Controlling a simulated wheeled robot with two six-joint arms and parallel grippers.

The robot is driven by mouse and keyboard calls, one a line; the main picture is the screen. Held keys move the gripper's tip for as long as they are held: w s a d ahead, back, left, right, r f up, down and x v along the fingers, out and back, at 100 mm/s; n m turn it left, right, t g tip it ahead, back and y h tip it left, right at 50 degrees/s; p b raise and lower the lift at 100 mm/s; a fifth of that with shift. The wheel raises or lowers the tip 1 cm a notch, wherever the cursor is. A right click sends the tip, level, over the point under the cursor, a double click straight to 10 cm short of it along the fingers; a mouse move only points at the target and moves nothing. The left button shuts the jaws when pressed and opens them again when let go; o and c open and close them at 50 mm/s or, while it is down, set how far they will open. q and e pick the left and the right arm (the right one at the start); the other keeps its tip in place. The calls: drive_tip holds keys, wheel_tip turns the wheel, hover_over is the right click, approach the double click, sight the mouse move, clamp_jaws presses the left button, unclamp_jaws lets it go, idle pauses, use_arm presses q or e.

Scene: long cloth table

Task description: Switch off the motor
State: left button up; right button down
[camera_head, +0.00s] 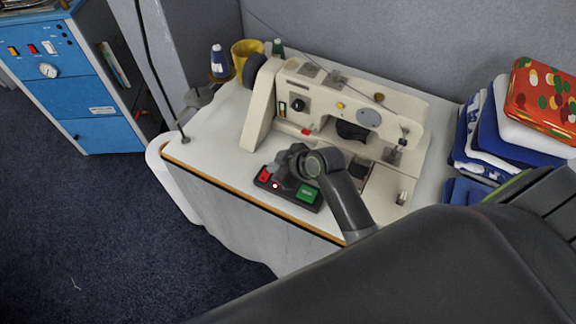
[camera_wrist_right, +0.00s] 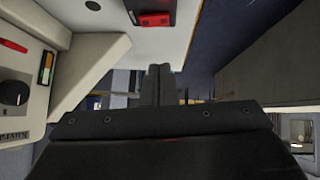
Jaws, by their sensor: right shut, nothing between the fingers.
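A dark switch box (camera_head: 287,198) with a red button (camera_head: 264,174) at its left end and a green button (camera_head: 307,194) at its right end sits near the front edge of the white table. A small light spot shows between them. My right gripper (camera_head: 281,180) is shut and empty, over the middle of the box, partly hiding it. In the right wrist view, my closed fingers (camera_wrist_right: 160,71) point towards the red button (camera_wrist_right: 156,19), with a visible gap in the picture. Contact cannot be told. A cream sewing machine (camera_head: 290,85) stands behind the box. My left gripper is out of view.
The white table (camera_head: 215,130) is clear left of the machine. A yellow cup (camera_head: 246,52) and a thread spool (camera_head: 219,62) stand behind. A blue cabinet (camera_head: 95,95) stands left.

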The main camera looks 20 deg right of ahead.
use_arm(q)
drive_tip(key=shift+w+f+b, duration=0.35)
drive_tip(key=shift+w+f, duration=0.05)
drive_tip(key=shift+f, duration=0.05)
use_arm(e)
drive_tip(key=shift+v, duration=2.85)
use_arm(q)
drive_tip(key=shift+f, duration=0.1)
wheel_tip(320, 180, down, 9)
drive_tip(key=b, duration=0.8)
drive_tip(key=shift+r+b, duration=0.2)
drive_tip(key=shift+b, duration=0.2)
use_arm(e)
drive_tip(key=shift+w+d+r, duration=0.1)
drive_tip(key=shift+w+d, duration=0.2)
drive_tip(key=shift+d, duration=0.45)
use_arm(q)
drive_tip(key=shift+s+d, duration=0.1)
